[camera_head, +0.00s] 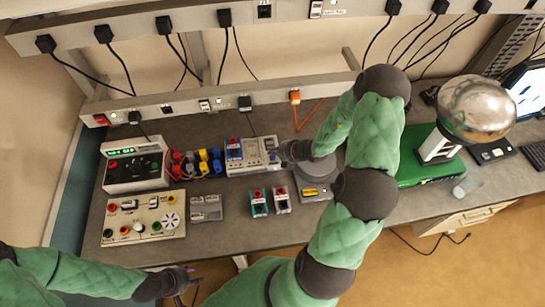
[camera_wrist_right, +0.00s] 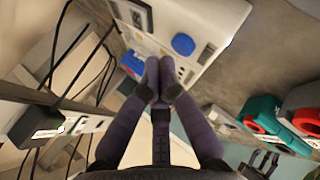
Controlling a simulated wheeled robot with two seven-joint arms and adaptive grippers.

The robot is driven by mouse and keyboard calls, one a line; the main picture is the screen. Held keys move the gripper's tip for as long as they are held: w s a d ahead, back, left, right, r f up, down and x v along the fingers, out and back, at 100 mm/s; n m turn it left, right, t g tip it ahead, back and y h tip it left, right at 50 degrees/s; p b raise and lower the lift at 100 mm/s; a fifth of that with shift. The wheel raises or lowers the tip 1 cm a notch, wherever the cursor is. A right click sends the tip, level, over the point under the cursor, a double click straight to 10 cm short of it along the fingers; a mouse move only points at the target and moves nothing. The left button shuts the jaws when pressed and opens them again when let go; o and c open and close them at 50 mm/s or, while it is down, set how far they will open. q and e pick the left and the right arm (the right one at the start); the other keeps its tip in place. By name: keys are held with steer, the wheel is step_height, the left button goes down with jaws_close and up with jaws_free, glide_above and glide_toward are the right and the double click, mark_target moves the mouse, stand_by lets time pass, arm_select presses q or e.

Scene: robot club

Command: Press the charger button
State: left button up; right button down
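The likely charger (camera_head: 263,165) is a pale grey box with a display and small controls, on the bench at centre. In the right wrist view its pale panel (camera_wrist_right: 212,18) shows a raised blue button (camera_wrist_right: 183,44). My right gripper (camera_head: 276,156) is at the charger's right edge in the head view. In the wrist view its fingertips (camera_wrist_right: 160,72) are together, empty, just below the blue button in the picture; contact cannot be told. My left gripper (camera_head: 192,279) is low at the left, off the bench's front edge, and its opening is unclear.
A control box (camera_head: 137,165) and a button panel (camera_head: 143,219) stand at the left. Two small teal and grey units (camera_head: 270,201) sit in front of the charger. A silver-domed device (camera_head: 477,108) stands at the right. Cables hang from the rail (camera_head: 160,25) above.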

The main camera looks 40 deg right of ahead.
mark_target(274, 158)
steer(key=shift+f, duration=0.1)
steer(key=shift+f+b, duration=0.3)
steer(key=shift+f, duration=0.35)
stand_by(0.9)
stand_by(0.4)
steer(key=shift+r+p, duration=0.55)
steer(key=shift+r, duration=0.2)
steer(key=shift+r, duration=0.1)
step_height(274, 158, up, 5)
steer(key=p, duration=0.4)
steer(key=shift+p, duration=0.35)
